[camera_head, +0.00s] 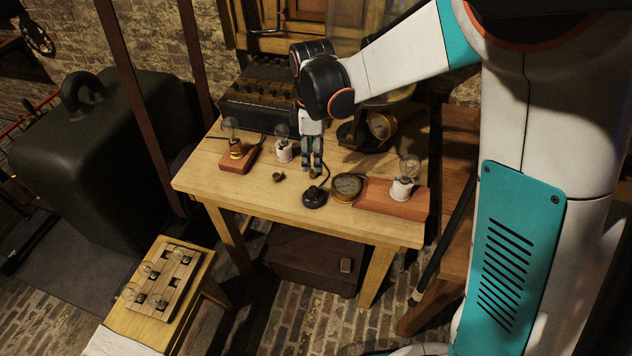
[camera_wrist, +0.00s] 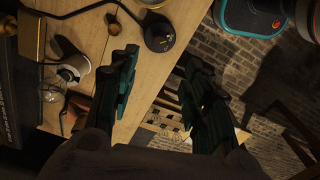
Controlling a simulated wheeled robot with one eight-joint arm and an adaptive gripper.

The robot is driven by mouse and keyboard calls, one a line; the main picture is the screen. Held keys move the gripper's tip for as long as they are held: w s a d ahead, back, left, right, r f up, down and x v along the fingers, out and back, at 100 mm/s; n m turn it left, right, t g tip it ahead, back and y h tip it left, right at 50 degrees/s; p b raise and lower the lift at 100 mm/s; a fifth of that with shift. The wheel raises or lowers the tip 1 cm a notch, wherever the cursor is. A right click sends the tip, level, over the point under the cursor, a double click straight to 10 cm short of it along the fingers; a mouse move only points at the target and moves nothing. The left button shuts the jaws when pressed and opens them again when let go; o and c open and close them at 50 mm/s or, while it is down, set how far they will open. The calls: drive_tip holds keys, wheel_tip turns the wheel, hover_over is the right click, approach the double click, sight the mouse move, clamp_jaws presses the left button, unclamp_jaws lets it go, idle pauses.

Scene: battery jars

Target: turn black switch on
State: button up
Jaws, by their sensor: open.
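The black switch (camera_head: 315,197) is a small round black piece with a cord, on the wooden table near its front edge. In the wrist view the switch (camera_wrist: 160,37) shows at the top, beyond the fingertips, with its cord running left. My gripper (camera_head: 313,172) points down above the table, just behind the switch in the head view. In the wrist view my gripper (camera_wrist: 158,62) has its two fingers spread with nothing between them. The gripper is apart from the switch. Which way the switch is set is too small to tell.
A brass gauge (camera_head: 347,187) and a bulb on a reddish wood base (camera_head: 380,196) stand right of the switch. A small brass knob (camera_head: 278,177) lies to the left, with two more bulbs (camera_head: 235,150) behind it. A black box device (camera_head: 258,95) stands at the back.

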sight(313, 188)
wheel_tip(313, 188, down, 13)
drive_tip(key=b, duration=0.4)
drive_tip(key=shift+r, duration=0.15)
clamp_jaws()
